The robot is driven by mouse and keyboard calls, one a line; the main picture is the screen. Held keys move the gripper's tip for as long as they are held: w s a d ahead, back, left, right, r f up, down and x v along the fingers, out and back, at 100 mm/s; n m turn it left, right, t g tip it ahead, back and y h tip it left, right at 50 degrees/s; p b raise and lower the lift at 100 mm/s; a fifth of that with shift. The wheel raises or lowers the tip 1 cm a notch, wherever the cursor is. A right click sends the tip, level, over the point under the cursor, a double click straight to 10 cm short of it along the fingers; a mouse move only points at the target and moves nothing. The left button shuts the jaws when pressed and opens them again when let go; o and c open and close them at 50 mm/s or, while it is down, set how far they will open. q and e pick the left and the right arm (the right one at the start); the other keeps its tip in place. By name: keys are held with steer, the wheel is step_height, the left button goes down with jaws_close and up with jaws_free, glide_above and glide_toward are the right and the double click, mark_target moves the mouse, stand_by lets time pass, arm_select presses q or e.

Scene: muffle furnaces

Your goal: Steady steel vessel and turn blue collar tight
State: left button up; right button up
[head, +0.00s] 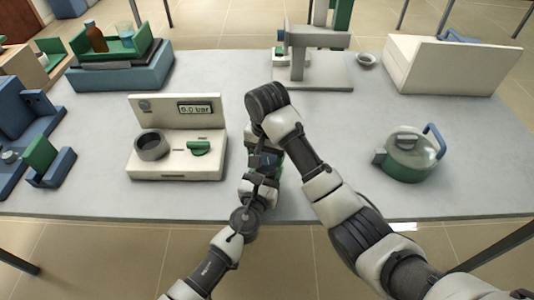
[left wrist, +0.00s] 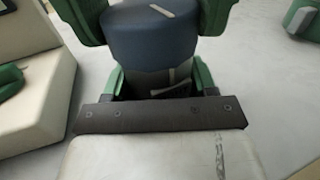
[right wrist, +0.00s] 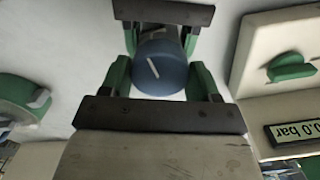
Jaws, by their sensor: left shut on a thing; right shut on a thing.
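The blue collar (left wrist: 150,42) with a white mark sits on top of the upright steel vessel (left wrist: 148,82) in the left wrist view. My left gripper (left wrist: 160,88) has its green fingers on both sides of the steel vessel and is shut on it. My right gripper (right wrist: 160,78) is above, its green fingers shut on the blue collar. In the right wrist view the collar (right wrist: 162,80) shows from above, its white mark slanted. In the head view my arms hide most of the vessel, so the collar's seating is unclear.
The cream pressure unit (head: 176,172) with a 0.0 bar display, dark round socket and green knob stands left of my grippers. A green pot with a blue handle (head: 410,155) is at right. A grey stand (head: 300,70) and cream box (head: 450,65) stand behind. The bench front is clear.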

mark_target(268, 156)
arm_select(q)
steer(key=shift+s+d+f, duration=0.1)
arm_select(e)
steer(key=shift+w+d+r, duration=0.1)
steer(key=shift+w+d, duration=0.05)
steer(key=o, duration=0.9)
steer(key=shift+r, duration=1.25)
step_height(268, 156, up, 9)
steer(key=shift+r, duration=0.2)
